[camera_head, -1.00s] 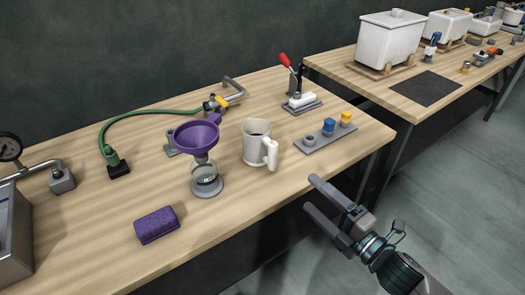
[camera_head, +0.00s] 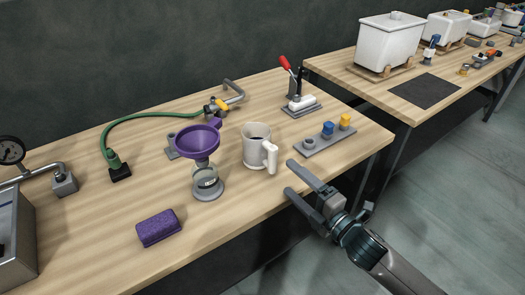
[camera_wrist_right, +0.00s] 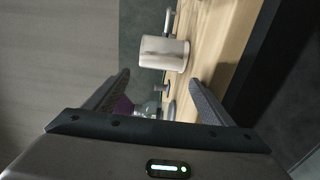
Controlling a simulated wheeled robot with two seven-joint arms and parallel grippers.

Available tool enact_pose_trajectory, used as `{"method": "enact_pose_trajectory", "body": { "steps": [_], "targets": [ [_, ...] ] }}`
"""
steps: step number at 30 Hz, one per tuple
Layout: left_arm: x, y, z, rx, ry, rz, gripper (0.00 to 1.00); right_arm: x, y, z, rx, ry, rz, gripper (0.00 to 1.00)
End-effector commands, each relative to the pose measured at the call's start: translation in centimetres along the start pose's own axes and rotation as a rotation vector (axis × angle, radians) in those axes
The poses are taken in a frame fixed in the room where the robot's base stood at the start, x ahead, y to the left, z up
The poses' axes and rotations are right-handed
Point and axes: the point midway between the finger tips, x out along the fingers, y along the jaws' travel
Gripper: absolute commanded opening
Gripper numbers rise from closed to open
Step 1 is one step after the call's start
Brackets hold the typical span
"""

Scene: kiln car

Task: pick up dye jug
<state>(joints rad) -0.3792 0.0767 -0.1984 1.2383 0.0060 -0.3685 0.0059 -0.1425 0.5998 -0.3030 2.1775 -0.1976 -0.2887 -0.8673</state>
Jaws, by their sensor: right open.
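My left gripper is not in view.
A purple funnel (camera_head: 197,141) on a glass jar (camera_head: 206,184) stands close left of the jug. A grey rack (camera_head: 326,144) with blue and yellow plugs lies right. A purple sponge (camera_head: 158,228) lies front left. A red-handled clamp (camera_head: 299,102) and green hose (camera_head: 142,119) are behind.

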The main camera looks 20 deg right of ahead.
Motion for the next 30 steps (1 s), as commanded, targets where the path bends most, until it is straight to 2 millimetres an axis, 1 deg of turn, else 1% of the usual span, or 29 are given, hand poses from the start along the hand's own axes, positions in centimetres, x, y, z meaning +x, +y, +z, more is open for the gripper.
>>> {"method": "enact_pose_trajectory", "body": {
  "steps": [1, 3, 6, 9, 13, 23, 28, 30],
  "targets": [
    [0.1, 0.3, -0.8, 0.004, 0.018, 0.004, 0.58, 0.9, 0.2, 0.1, 0.001, -0.001, 0.001, 0.77],
    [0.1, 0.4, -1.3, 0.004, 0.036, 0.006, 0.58, 1.9, 0.2, 0.1, 0.000, -0.001, 0.001, 0.77],
    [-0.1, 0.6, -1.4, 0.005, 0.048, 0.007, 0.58, 3.1, 0.1, 0.1, 0.000, -0.001, 0.001, 0.77],
    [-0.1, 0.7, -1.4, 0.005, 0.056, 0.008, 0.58, 3.9, 0.1, 0.1, 0.001, 0.000, 0.000, 0.77],
    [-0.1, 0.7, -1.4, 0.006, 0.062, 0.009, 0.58, 4.3, 0.0, 0.0, 0.001, 0.000, 0.000, 0.77],
    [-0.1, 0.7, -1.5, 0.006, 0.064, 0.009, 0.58, 4.4, 0.0, 0.1, 0.000, 0.000, 0.000, 0.77],
    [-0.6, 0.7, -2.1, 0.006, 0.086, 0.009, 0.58, 5.6, 0.1, 0.4, 0.000, -0.001, 0.000, 0.77],
    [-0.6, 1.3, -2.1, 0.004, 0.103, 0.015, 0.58, 6.5, 0.1, 0.6, -0.001, -0.001, 0.001, 0.77]
  ]
}}
